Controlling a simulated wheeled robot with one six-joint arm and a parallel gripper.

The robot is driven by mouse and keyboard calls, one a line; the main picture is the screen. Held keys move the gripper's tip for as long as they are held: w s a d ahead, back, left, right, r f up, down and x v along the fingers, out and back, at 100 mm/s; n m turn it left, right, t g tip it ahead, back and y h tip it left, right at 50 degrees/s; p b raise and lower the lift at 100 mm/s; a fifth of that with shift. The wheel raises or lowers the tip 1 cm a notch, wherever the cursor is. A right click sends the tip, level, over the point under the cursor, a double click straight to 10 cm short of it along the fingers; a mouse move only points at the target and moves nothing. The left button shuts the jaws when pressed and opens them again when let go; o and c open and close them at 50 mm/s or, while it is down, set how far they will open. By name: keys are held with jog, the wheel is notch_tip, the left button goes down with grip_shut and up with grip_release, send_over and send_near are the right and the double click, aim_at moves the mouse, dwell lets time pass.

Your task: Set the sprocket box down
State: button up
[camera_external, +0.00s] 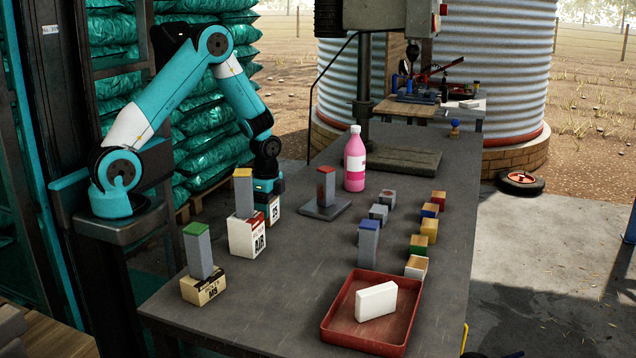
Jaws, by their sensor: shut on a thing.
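My gripper (267,183) points down over the table's left side, at the back of the row of boxes. It is shut on a small white box (274,212) with dark markings that look like "25"; I take this for the sprocket box. The box is upright at or just above the tabletop; I cannot tell whether it touches. The fingers are small in the picture, and the white AIR box (246,239) in front hides part of the held box.
A yellow-topped grey post (243,196) stands at the AIR box, a green-topped one (198,252) at a cream box (204,289). A grey plate (322,211) with a red-topped post and a pink bottle (355,162) stand to the right. A red tray (345,331) is in front. The table's centre is clear.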

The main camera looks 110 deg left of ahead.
jog(key=o, duration=1)
jog(key=shift+f, duration=0.1)
jog(key=shift+c, duration=0.2)
notch_tip(320, 180, up, 12)
jog(key=shift+r+p, duration=0.2)
jog(key=shift+p, duration=0.35)
jog(key=s+d+r+n+y+p, duration=0.1)
jog(key=d+r+n+y+p, duration=0.1)
jog(key=d+r, duration=0.7)
jog(key=s+d+r+n+y+p, duration=0.1)
jog(key=d+r+n+p, duration=0.3)
jog(key=d+r, duration=0.6)
jog(key=r+y+p, duration=0.1)
jog(key=p, duration=0.1)
jog(key=shift+s+r+n+p, duration=0.15)
jog(key=shift+s+n+p, duration=0.15)
jog(key=shift+s+p, duration=0.1)
